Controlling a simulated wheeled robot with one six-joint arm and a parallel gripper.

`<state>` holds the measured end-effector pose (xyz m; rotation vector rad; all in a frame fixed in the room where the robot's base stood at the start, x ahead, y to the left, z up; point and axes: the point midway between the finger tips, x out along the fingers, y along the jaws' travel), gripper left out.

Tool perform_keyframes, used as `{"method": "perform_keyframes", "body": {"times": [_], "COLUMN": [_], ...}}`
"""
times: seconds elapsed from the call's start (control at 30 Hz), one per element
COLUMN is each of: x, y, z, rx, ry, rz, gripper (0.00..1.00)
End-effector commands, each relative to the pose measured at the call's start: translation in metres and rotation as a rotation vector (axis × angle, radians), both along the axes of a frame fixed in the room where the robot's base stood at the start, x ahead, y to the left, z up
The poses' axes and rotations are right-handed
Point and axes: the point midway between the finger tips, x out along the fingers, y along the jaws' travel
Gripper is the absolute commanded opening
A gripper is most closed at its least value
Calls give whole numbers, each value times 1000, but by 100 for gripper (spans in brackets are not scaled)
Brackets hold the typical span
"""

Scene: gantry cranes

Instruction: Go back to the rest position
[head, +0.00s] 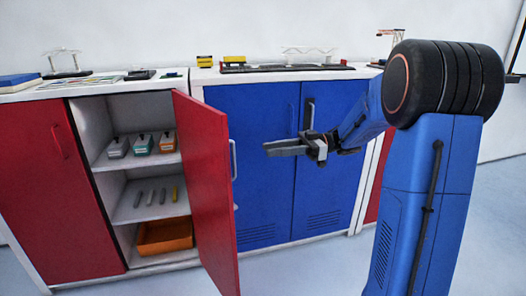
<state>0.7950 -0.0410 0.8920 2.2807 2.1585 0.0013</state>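My gripper (272,148) is at the end of my blue arm, which reaches in from the right. It points left in front of the blue cabinet doors (262,190). The dark fingers lie roughly level and show nearly side-on, so I cannot tell whether there is a gap between them. I see no object held in it. Its fingertips are right of the open red door (212,195) and apart from it in the picture.
The open red door juts into the room. A model crane (66,60) stands on the worktop.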

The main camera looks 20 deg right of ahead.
Motion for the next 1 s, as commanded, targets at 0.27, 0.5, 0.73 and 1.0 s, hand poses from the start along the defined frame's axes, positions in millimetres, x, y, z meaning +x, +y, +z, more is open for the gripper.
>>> {"method": "perform_keyframes", "body": {"times": [0.27,0.5,0.73,1.0], "x": [0,0,9,61], "y": [-7,-6,3,21], "z": [0,0,6,41], "rx": [1,1,-18,-115], "ry": [0,0,-45,-237], "rz": [0,0,-72,-475], "gripper": [27,27,27,27]}}
